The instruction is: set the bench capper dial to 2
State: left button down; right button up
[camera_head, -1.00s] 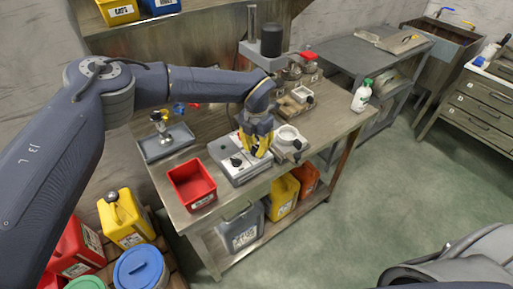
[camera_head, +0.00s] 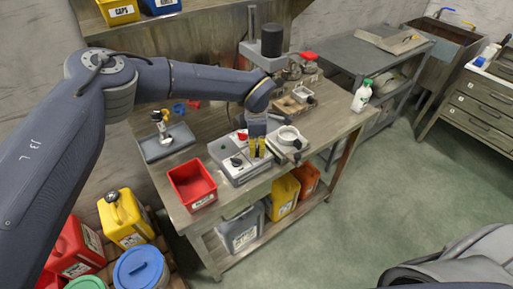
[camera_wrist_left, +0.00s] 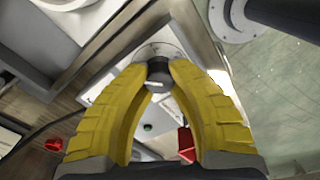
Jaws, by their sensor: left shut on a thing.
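The bench capper (camera_head: 228,173) is a pale grey box on the wooden-topped bench, with a dark knob on its near part and a red part (camera_head: 242,135) on top. My left gripper (camera_head: 257,154) reaches down over its right side with yellow fingers. In the left wrist view, the fingertips (camera_wrist_left: 158,74) are closed on both sides of a dark round dial knob (camera_wrist_left: 158,72) on a pale round plate. The marks on the plate are too small to read, so the setting cannot be told. In the head view the fingers hide this dial. My right gripper is not in view.
A white round cup-like part (camera_head: 289,136) stands just right of the gripper. A red bin (camera_head: 193,185) is left of the capper, and a grey tray (camera_head: 167,142) behind it. A dark-topped column machine (camera_head: 271,42) stands at the back.

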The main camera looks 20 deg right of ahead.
pick_arm(q)
jog(key=shift+a+f+m, duration=0.15)
jog(key=shift+m, duration=0.75)
jog(key=c, duration=1.3)
grip_release()
jog(key=shift+a, duration=0.1)
jog(key=shift+c, duration=0.2)
jog(key=shift+o, duration=1.4)
jog(key=shift+w, duration=0.1)
notch_tip(320, 180, up, 12)
